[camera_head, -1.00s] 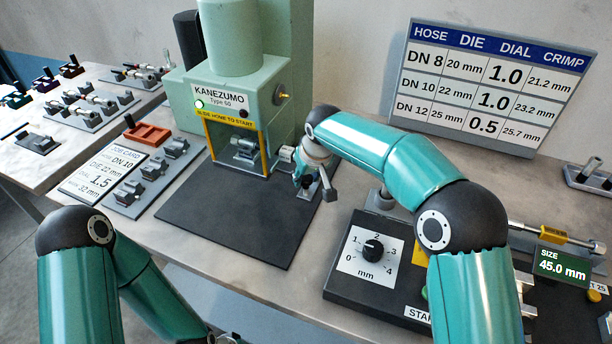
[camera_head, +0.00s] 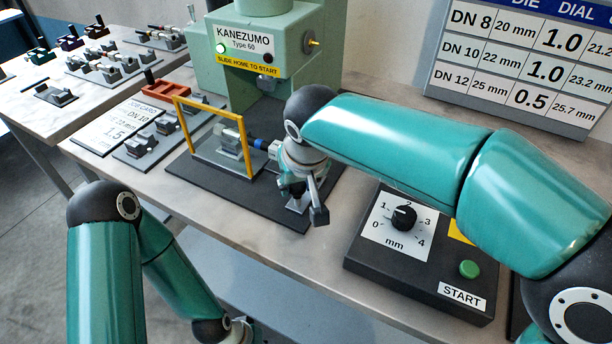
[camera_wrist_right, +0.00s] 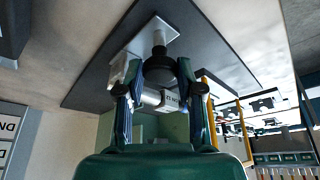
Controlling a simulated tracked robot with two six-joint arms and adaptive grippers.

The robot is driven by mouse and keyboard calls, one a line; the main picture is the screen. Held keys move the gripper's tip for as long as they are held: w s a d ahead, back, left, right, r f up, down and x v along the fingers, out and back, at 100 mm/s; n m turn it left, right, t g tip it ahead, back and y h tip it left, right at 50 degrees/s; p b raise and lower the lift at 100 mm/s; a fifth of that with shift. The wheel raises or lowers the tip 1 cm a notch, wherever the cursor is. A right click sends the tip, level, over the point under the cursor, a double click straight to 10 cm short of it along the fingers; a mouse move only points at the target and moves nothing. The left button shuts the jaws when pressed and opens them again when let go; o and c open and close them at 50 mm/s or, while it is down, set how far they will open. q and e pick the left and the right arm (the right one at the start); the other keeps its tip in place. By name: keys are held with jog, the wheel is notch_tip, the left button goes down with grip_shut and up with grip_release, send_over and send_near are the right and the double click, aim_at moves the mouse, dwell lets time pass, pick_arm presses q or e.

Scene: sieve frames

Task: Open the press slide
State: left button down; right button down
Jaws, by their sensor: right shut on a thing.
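The green press (camera_head: 265,55) stands at the back. Its slide (camera_head: 215,150), with a yellow-framed clear guard (camera_head: 178,105), is out in front of the press body over the dark base plate (camera_head: 275,212). A grey die assembly with a hose fitting (camera_head: 232,133) sits behind the guard. My right gripper (camera_head: 293,188) is at the right side of the slide. In the right wrist view its fingers (camera_wrist_right: 159,85) are shut on a dark round knob (camera_wrist_right: 160,68), the slide's handle, on a short post. My left arm shows at lower left; its gripper is out of view.
A control box with a dial (camera_head: 403,216) and green START button (camera_head: 469,269) stands right of the press, near my right arm. A chart board (camera_head: 520,65) stands behind.

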jog(key=shift+s, duration=0.25)
jog(key=c, duration=0.7)
grip_release()
jog(key=shift+c, duration=0.2)
jog(key=v, duration=1.1)
jog(key=shift+s+r, duration=0.2)
jog(key=shift+r, duration=0.2)
jog(key=shift+a, duration=0.1)
